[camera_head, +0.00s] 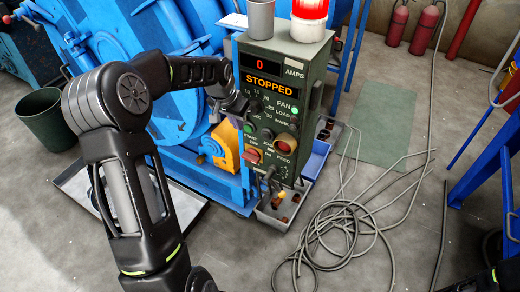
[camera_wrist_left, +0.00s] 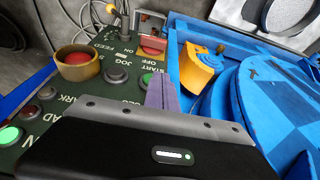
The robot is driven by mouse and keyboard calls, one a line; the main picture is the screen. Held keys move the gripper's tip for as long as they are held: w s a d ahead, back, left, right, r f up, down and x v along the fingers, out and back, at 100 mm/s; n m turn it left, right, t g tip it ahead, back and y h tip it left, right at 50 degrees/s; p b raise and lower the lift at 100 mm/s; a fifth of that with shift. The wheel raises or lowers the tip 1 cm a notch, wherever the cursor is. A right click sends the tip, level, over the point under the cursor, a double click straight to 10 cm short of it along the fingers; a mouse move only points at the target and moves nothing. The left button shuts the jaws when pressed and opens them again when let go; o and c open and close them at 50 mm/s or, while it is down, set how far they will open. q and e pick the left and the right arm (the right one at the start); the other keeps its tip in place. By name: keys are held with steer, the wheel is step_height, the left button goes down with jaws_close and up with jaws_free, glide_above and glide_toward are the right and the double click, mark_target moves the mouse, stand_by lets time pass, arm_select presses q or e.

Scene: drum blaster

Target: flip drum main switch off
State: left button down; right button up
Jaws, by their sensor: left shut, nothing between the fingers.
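The green control box (camera_head: 284,66) stands upright, its display reading 0 AMPS and STOPPED. A red rectangular switch (camera_head: 252,156), which looks like the main switch, sits at the lower left of its face. My left gripper (camera_head: 238,106) is shut and empty at the panel's left side, above the red switch. Its closed fingers (camera_wrist_left: 161,95) appear beside a green button (camera_wrist_left: 147,79), apart from the switch.
A yellow-tipped lever (camera_head: 281,195) is below. A red beacon (camera_head: 309,18) and grey cup (camera_head: 261,18) are on top. Blue machinery (camera_head: 120,35) is left; loose cables (camera_head: 335,232) lie on the floor.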

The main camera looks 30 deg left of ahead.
arm_select(q)
steer(key=shift+s+d+f+g, duration=0.1)
steer(key=shift+s+f+g, duration=0.15)
steer(key=shift+s, duration=0.25)
glide_toward(245, 155)
steer(key=x, duration=0.5)
steer(key=shift+w, duration=0.2)
steer(key=shift+f, duration=0.75)
arm_select(e)
steer(key=shift+r, duration=0.15)
steer(key=shift+a, duration=0.1)
arm_select(q)
steer(key=shift+h, duration=0.3)
steer(key=shift+a+h, duration=0.3)
arm_select(e)
steer(key=shift+a+r, duration=0.15)
steer(key=shift+a, duration=0.6)
